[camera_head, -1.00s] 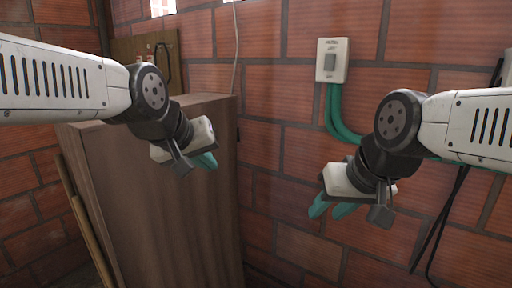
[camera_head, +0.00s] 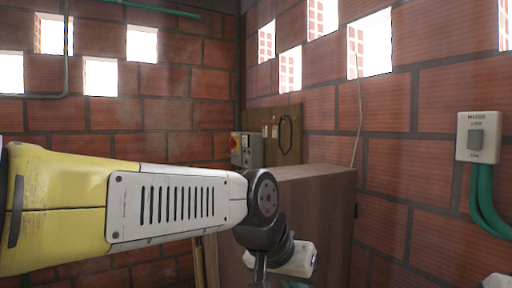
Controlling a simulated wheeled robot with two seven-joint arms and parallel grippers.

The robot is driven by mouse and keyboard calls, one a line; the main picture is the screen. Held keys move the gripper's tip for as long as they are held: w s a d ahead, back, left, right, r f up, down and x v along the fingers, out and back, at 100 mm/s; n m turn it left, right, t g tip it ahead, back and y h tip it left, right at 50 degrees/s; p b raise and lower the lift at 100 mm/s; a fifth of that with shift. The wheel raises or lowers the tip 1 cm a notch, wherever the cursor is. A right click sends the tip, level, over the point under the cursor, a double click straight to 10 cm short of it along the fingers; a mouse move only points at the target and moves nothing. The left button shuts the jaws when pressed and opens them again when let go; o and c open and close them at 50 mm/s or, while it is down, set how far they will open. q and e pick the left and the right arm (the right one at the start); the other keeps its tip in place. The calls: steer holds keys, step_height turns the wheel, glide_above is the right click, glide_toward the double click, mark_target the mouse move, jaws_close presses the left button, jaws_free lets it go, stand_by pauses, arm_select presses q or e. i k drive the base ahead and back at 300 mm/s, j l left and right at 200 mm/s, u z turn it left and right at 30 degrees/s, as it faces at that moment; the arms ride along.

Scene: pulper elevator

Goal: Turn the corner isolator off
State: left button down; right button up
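The corner isolator (camera_head: 246,150) is a small grey box with a red knob on a yellow plate on its left part. It is by the room corner, left of a wooden board and behind the cabinet. My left gripper (camera_head: 292,279) is at the bottom middle, in front of the cabinet, well below and nearer than the isolator. Its fingertips are mostly cut off by the lower edge, so its opening is unclear. Only a pale piece of my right gripper (camera_head: 495,282) shows at the bottom right corner; its fingers are out of view.
A brown wooden cabinet (camera_head: 316,182) stands below the isolator and board. The wooden board (camera_head: 272,135) carries a dark loop handle. A pale wall switch (camera_head: 478,137) with green conduit is on the right wall. Brick walls with bright openings surround the corner.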

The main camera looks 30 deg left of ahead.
mark_target(233, 143)
steer(key=k+j, duration=0.1)
steer(key=j, duration=2)
steer(key=i+j, duration=0.1)
steer(key=j, duration=1.4)
